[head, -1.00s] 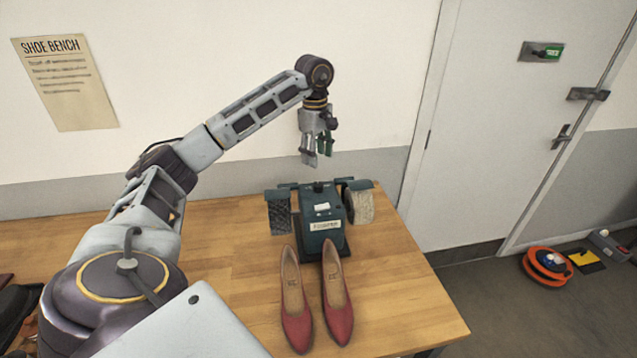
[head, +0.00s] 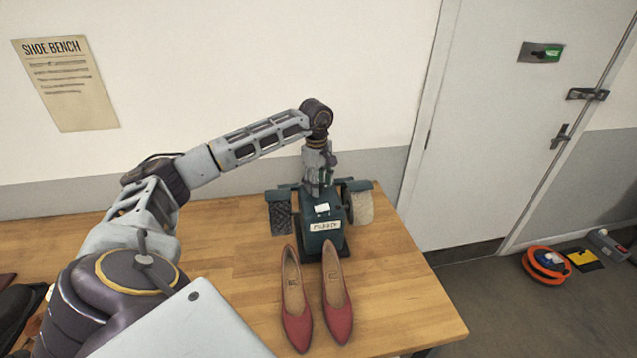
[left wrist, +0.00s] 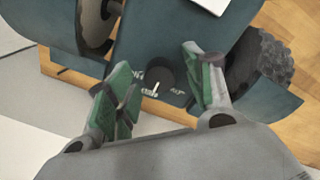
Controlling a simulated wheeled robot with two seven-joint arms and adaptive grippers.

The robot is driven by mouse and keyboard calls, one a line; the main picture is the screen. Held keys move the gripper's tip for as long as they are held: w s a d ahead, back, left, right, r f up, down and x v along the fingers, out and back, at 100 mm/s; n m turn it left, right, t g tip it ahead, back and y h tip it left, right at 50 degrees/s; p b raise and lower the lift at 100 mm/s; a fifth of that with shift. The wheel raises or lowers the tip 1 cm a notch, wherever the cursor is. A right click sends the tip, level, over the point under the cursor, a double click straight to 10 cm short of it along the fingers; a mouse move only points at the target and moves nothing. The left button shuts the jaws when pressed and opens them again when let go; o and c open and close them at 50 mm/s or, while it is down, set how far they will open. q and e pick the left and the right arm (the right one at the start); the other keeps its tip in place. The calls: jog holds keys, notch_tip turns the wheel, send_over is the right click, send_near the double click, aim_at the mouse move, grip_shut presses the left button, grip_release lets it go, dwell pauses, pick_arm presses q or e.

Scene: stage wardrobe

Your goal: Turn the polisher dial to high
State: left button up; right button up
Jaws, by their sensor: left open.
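The polisher (head: 318,240) is a dark teal machine with a brush wheel on each side, near the back edge of the wooden bench. In the left wrist view its round black dial (left wrist: 158,74) sits on the teal top, with a white pointer mark and small white lettering too blurred to read surely. My left gripper (head: 318,190) points down over the top of the polisher. In the left wrist view its green-padded fingers (left wrist: 165,88) are apart, one on each side of the dial; I see no contact with it. My right gripper is not in view.
A pair of red shoes (head: 312,300) stands just in front of the polisher. A wooden bench (head: 400,290) has free room to the right and left. A shoe bench notice (head: 65,84) hangs on the wall. An orange reel (head: 545,264) lies on the floor.

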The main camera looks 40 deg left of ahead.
pick_arm(q)
jog(key=shift+f, duration=0.15)
jog(key=c, duration=1)
jog(key=shift+m, duration=0.4)
jog(key=m+b, duration=0.1)
jog(key=m, duration=0.3)
jog(key=shift+m, duration=0.4)
jog(key=m, duration=0.6)
jog(key=shift+a+b, duration=0.1)
jog(key=shift+b, duration=0.25)
jog(key=shift+m, duration=0.3)
